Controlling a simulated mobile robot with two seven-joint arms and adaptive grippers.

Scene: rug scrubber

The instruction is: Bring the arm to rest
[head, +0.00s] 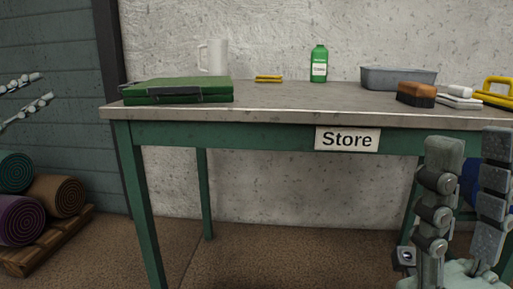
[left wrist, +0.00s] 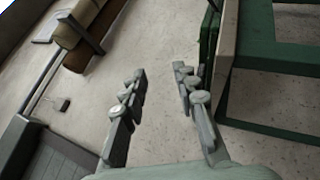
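My left gripper (head: 44,87) shows at the far left edge of the head view, its two thin grey fingers apart, left of the table and in front of the dark panelled wall. In the left wrist view the same gripper (left wrist: 159,70) is open, with nothing between its fingers. My right gripper (head: 470,138) stands large at the lower right of the head view, fingers pointing up, apart and empty. It is in front of the table's right part and hides some of its front edge. Most of both arms is out of view.
Rolled rugs (head: 55,195) lie on a pallet at the left. Floor before the table is clear.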

